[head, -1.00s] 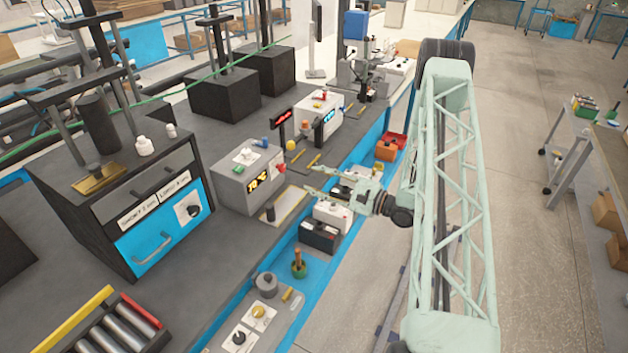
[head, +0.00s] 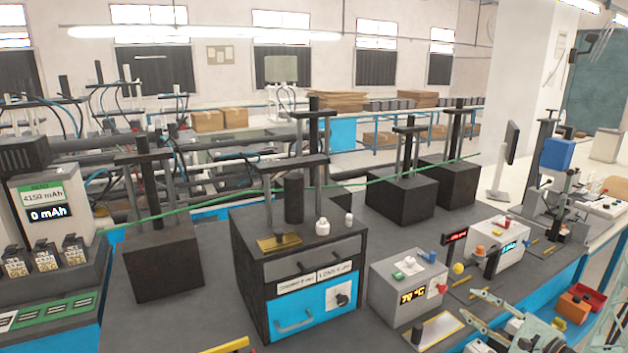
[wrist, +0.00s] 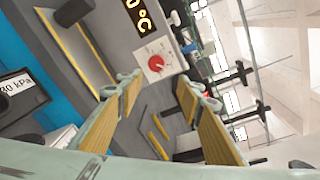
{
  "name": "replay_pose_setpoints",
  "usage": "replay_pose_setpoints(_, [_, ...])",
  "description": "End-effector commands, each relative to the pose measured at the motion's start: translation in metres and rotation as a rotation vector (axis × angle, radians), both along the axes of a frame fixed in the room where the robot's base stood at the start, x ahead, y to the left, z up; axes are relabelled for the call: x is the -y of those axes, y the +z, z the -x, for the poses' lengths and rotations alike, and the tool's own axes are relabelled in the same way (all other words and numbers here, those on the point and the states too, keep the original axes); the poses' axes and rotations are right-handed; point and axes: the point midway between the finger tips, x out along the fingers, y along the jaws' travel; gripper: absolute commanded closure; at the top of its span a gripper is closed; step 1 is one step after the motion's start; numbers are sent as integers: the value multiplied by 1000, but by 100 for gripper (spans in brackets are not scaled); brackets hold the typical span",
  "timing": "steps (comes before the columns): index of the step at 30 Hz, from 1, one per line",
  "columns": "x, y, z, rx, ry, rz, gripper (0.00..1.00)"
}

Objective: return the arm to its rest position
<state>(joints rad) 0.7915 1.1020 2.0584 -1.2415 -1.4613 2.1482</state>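My gripper (head: 474,308) is at the lower right of the head view, in front of the grey 70 °C box (head: 408,290). Part of my arm is cut off by the right and bottom edges. In the wrist view my gripper (wrist: 160,88) is open, its two yellow-padded fingers apart with nothing between them. Beyond the fingers, the wrist view shows a red knob (wrist: 156,63) on a grey panel beside a °C display (wrist: 137,12).
The dark bench (head: 200,335) holds a blue-fronted drawer unit (head: 312,308), a second grey box (head: 496,247) with a display and black press blocks (head: 400,190). A red bin (head: 588,297) and an orange box (head: 573,308) lie at the right.

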Motion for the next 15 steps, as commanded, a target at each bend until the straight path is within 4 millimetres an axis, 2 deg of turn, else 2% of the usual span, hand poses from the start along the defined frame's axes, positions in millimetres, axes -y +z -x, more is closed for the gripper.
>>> replay_pose_setpoints(15, [-5,43,-41,-32,-8,385,66])
